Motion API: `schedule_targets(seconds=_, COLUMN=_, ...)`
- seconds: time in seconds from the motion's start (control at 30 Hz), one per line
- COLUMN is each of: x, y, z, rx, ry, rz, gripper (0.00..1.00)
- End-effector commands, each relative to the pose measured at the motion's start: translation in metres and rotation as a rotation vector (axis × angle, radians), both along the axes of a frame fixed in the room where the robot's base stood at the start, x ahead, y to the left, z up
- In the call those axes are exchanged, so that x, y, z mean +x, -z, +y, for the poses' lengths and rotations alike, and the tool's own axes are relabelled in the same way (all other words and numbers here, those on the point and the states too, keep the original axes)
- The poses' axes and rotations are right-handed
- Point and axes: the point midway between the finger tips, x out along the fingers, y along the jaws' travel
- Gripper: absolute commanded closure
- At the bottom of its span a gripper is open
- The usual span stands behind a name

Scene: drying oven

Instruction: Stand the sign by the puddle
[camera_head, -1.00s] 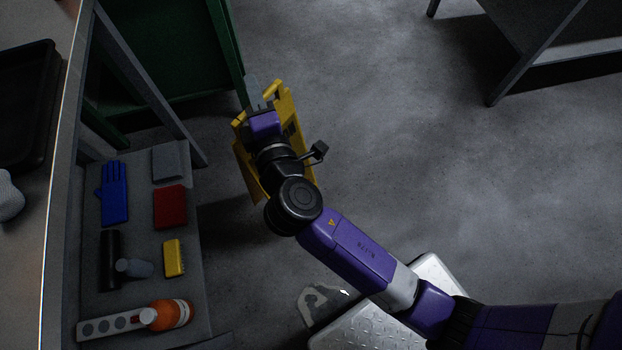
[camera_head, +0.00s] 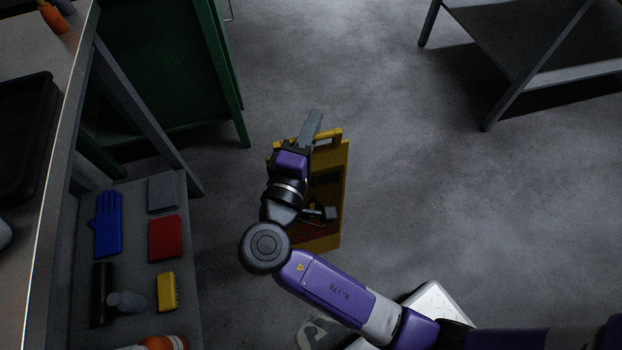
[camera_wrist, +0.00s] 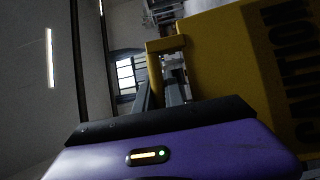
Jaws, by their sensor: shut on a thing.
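The yellow sign (camera_head: 330,180) is in my gripper (camera_head: 308,132), which is shut on its top handle. In the head view the sign hangs below and to the right of the gripper, with dark lettering and a red patch partly hidden by my arm. Whether its foot touches the floor cannot be told. In the wrist view the sign's yellow panel (camera_wrist: 235,60) fills the right, with large dark letters, and the fingers (camera_wrist: 160,92) are at its handle. A pale glossy patch (camera_head: 318,332) on the floor at the bottom may be the puddle; my arm partly covers that area.
A dark table (camera_head: 515,45) is at upper right. Open floor (camera_head: 430,190) lies to the right.

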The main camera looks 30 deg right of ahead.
Motion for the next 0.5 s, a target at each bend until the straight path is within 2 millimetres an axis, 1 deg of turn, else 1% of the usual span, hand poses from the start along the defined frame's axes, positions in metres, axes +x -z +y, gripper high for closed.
schedule_targets(seconds=0.03, x=0.0, y=0.015, z=0.0, rx=-0.004, ry=-0.001, rz=0.0, gripper=1.0)
schedule_targets(seconds=0.3, x=0.001, y=0.075, z=0.0, rx=-0.003, ry=-0.002, rz=0.0, gripper=1.0)
schedule_targets(seconds=0.4, x=0.001, y=0.093, z=0.0, rx=-0.002, ry=-0.002, rz=-0.002, gripper=1.0)
schedule_targets(seconds=0.5, x=0.001, y=0.105, z=0.0, rx=-0.003, ry=-0.002, rz=-0.002, gripper=1.0)
